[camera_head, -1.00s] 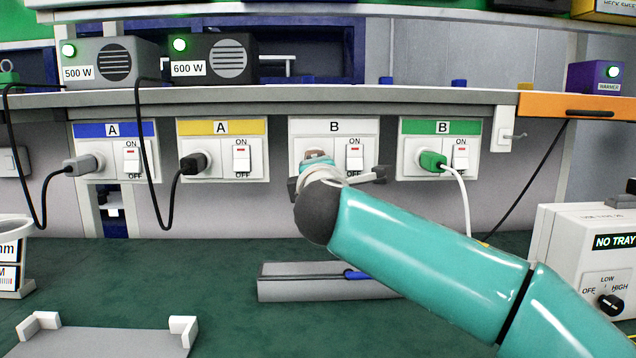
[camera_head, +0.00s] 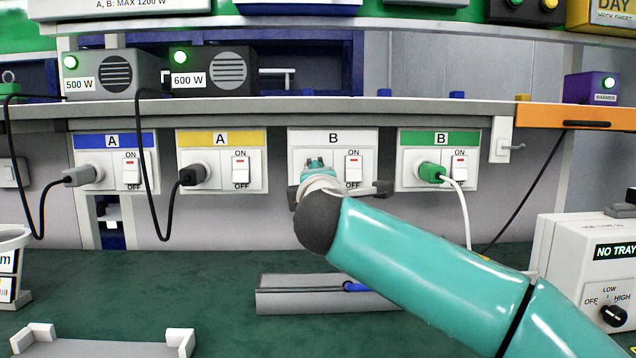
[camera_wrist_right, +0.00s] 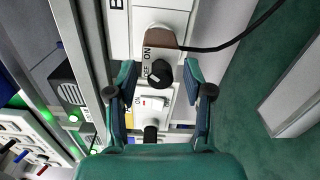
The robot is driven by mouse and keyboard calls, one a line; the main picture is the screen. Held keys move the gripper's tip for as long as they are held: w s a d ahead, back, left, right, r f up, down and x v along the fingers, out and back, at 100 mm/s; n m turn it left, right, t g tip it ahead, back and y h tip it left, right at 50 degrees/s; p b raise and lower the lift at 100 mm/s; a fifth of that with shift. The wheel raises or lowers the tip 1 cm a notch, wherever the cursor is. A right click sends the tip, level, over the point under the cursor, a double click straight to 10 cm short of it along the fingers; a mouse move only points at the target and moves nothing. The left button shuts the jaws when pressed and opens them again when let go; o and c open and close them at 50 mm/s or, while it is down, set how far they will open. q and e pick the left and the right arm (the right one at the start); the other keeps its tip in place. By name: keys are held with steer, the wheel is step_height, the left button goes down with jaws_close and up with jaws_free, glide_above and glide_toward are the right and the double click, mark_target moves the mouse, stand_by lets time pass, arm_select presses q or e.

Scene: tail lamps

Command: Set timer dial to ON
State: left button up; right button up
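The timer (camera_wrist_right: 148,60) shows in the right wrist view as a white body marked ON and OFF in front of a wall socket. Its black round dial (camera_wrist_right: 158,75) has a white pointer line, which seems nearer OFF than ON. My right gripper (camera_wrist_right: 162,76) is open. Its two teal fingers stand on either side of the dial, with gaps; I see no contact. A brown plug (camera_wrist_right: 162,38) with a black cable is just beyond the dial. In the head view my right gripper (camera_head: 316,166) covers the timer at the white B outlet (camera_head: 333,138). My left gripper is out of view.
The yellow A outlet (camera_head: 221,139) is to the left, with a black plug (camera_head: 191,176). The green B outlet (camera_head: 438,138) is to the right, with a green plug (camera_head: 430,173). A shelf edge (camera_head: 290,113) runs above the outlets. A grey tray (camera_head: 320,300) lies below on the green table.

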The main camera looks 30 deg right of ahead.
steer(key=v, duration=1.2)
stand_by(0.6)
